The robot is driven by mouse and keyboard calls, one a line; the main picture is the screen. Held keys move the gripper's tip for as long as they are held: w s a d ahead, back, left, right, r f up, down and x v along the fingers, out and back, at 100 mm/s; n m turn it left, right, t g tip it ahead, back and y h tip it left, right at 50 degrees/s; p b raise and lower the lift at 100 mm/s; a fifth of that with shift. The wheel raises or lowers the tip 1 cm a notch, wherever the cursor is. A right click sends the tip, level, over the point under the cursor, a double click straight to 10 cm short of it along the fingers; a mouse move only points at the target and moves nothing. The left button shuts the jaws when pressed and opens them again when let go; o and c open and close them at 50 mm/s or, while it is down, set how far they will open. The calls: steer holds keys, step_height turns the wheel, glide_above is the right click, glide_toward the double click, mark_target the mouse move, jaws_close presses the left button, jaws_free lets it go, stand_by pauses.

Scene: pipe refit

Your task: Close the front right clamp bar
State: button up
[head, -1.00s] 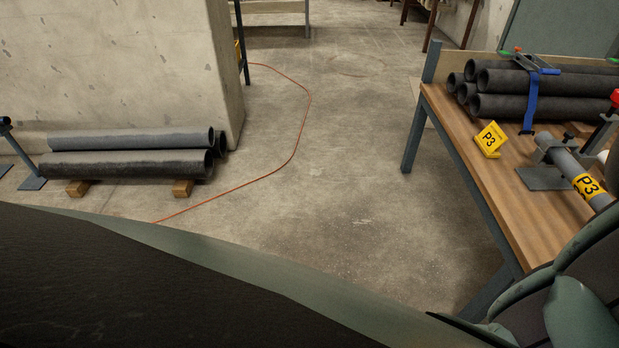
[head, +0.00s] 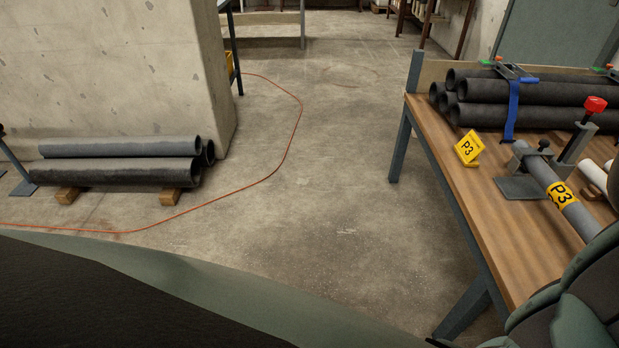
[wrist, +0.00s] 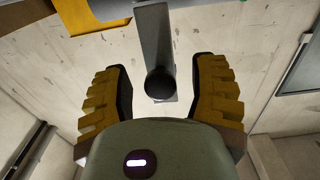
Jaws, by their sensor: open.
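In the wrist view, my gripper (wrist: 161,72) has its two yellow-and-black fingers spread wide. A grey bar (wrist: 152,35) with a round black knob (wrist: 160,84) at its end shows between the fingers, with a gap on both sides. I cannot tell for sure whether it is the front right clamp bar. In the head view, a grey pipe (head: 575,214) with a yellow P3 label rests in a grey support (head: 520,188) on the bench. A red-knobbed clamp (head: 595,104) stands behind it. My gripper is not visible in the head view.
More pipes (head: 120,172) lie on wooden blocks at the left. An orange cable (head: 290,140) crosses the otherwise clear floor.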

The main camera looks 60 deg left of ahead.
jaws_close()
stand_by(0.4)
steer(key=shift+r, duration=0.1)
